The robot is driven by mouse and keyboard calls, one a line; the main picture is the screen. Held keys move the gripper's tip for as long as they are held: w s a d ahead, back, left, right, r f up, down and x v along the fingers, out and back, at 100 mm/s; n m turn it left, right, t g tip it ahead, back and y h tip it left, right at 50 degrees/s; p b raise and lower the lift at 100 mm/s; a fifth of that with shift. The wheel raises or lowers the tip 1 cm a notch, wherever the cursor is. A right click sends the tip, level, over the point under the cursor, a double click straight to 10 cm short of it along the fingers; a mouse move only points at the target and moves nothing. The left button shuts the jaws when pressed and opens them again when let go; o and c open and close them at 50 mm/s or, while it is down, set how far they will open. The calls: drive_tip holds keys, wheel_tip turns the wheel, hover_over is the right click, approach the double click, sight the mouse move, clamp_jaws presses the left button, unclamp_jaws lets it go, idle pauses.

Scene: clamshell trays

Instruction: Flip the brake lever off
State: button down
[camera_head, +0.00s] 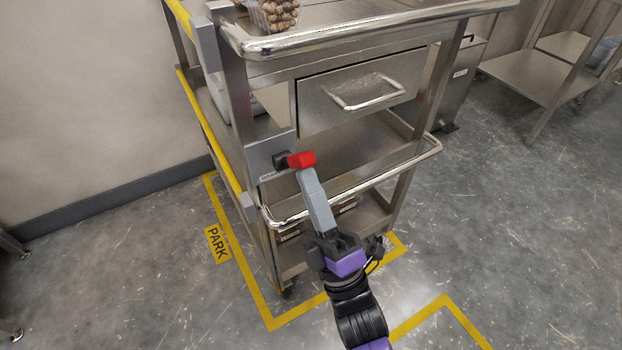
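The brake lever (301,160) shows a red end beside a black hub on a metal plate at the cart's near left corner post. A small label sits below the hub, too small to read fully. My gripper (308,178) comes up from below, with its grey finger part reaching to just under the red end. It overlaps the red end's lower edge in the picture; I cannot tell whether they touch. The fingers line up as one bar from here, so the gap between them is hidden.
The steel cart (250,100) has a drawer (330,108) with a bar handle and rounded rails (360,35) near the gripper. A clear container (272,14) of round brown items stands on top. Yellow floor lines and a PARK mark (217,244) surround the cart. Open floor lies to the right.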

sight(297, 154)
drive_tip(key=shift+w+a+r+g+h+p, duration=0.15)
drive_tip(key=shift+r+g+h+p, duration=0.5)
drive_tip(key=shift+p, duration=1.15)
drive_tip(key=shift+w+a+r+g+h+p, duration=0.1)
drive_tip(key=shift+w+r+g+p, duration=0.2)
drive_tip(key=shift+r+p, duration=1.05)
drive_tip(key=r+g+h+p, duration=0.1)
drive_tip(key=p, duration=0.6)
drive_tip(key=w+a+g+h+p, duration=0.1)
drive_tip(key=g+p, duration=0.1)
drive_tip(key=p, duration=0.5)
drive_tip(key=shift+w+r, duration=0.3)
drive_tip(key=shift+r, duration=0.1)
drive_tip(key=g+p, duration=0.1)
drive_tip(key=p, duration=0.3)
drive_tip(key=shift+w+a+r+h+p, duration=0.3)
drive_tip(key=shift+w+a+h, duration=0.05)
drive_tip(key=shift+w, duration=0.05)
drive_tip(key=w+g+p, duration=0.1)
drive_tip(key=p, duration=0.2)
drive_tip(key=shift+a+h, duration=0.3)
drive_tip(key=shift+w+a+r+p, duration=0.1)
drive_tip(key=shift+w+a+p, duration=0.1)
drive_tip(key=shift+p, duration=0.5)
drive_tip(key=shift+w+a+p, duration=0.1)
drive_tip(key=shift+w+p, duration=0.15)
drive_tip(key=shift+p, duration=0.15)
drive_tip(key=shift+s, duration=0.1)
